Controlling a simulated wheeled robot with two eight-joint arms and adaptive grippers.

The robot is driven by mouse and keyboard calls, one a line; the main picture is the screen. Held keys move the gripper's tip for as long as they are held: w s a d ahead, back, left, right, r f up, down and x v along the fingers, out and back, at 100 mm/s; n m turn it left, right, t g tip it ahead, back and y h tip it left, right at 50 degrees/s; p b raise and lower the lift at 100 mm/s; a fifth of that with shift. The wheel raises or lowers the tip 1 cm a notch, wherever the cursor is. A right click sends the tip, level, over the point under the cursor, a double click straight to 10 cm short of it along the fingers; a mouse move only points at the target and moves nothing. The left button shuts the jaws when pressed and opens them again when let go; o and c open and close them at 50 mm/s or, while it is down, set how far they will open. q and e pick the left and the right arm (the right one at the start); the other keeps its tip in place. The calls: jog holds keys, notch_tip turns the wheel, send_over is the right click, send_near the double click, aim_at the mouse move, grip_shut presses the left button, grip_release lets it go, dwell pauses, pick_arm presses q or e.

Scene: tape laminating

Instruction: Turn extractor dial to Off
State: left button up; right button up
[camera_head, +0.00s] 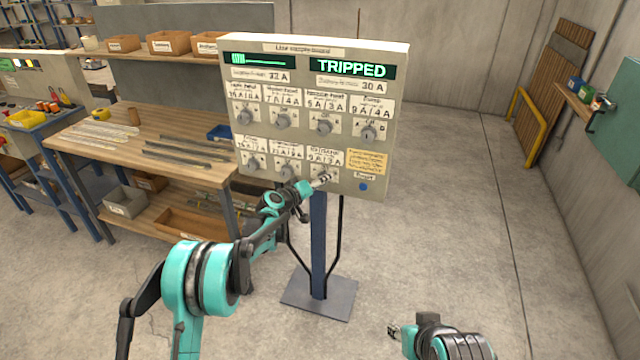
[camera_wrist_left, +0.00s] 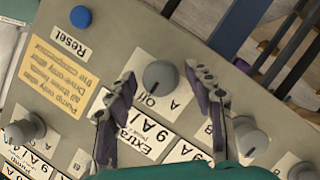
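The grey supply panel (camera_head: 300,45) stands on a post and reads "TRIPPED". The extractor dial (camera_wrist_left: 160,76) is a round grey knob on its lower row, with "Off" and "A" printed beside it and a label starting "Extra". A dark mark on the knob faces the "Off" print. My left gripper (camera_wrist_left: 162,82) is open, with one finger on each side of this dial; contact cannot be told. In the head view my left gripper (camera_head: 322,179) largely covers the dial. My right gripper (camera_head: 393,331) is low, away from the panel, too small to judge.
Other dials sit nearby, one at the left (camera_wrist_left: 25,130) and one at the right (camera_wrist_left: 250,138) of the wrist view. A blue Reset button (camera_wrist_left: 81,17) is near a yellow note (camera_wrist_left: 60,75). A workbench (camera_head: 150,137) stands left of the panel. Floor at right is clear.

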pick_arm(q)
jog(key=v, duration=1.2)
jog(key=shift+s+a, duration=0.1)
